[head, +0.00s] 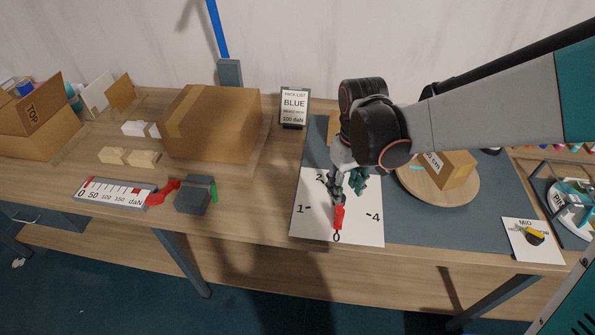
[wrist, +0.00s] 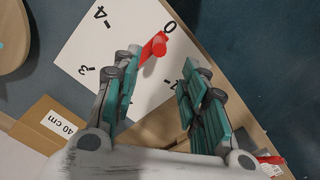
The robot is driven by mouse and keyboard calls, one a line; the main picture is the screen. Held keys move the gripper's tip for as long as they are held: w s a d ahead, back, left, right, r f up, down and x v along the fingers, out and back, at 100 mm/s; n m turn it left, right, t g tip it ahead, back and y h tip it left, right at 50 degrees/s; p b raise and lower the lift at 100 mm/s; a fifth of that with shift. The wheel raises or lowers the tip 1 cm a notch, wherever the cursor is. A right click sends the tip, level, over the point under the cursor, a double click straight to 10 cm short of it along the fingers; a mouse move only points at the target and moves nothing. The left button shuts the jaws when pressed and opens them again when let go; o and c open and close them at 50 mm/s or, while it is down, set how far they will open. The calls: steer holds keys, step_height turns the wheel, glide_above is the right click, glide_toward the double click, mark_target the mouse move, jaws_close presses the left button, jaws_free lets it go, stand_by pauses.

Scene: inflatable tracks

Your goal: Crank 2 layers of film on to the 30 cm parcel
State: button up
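A red crank handle (head: 339,216) lies over a white dial sheet (head: 305,228) marked with numbers and points towards 0. My gripper (head: 347,186) is just above it, fingers down. In the wrist view, the fingers of my gripper (wrist: 162,60) are apart, and the red handle (wrist: 153,47) shows between them, close to the left fingertip. I cannot tell whether they touch. A cardboard parcel (head: 457,171) sits on a round wooden turntable (head: 425,196) to the right. Its label is partly hidden and ends in "cm". No film is clearly visible on it.
A parcel labelled 40 cm (wrist: 45,130) lies near the dial. A "BLUE" pack list (head: 294,105) stands behind. A large box (head: 211,122) and a force scale (head: 115,194) are on the left.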

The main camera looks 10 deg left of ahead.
mark_target(341, 208)
step_height(341, 208, down, 12)
steer(key=b, duration=0.7)
steer(key=shift+w+r, duration=0.15)
steer(key=shift+r, duration=0.05)
jaws_close()
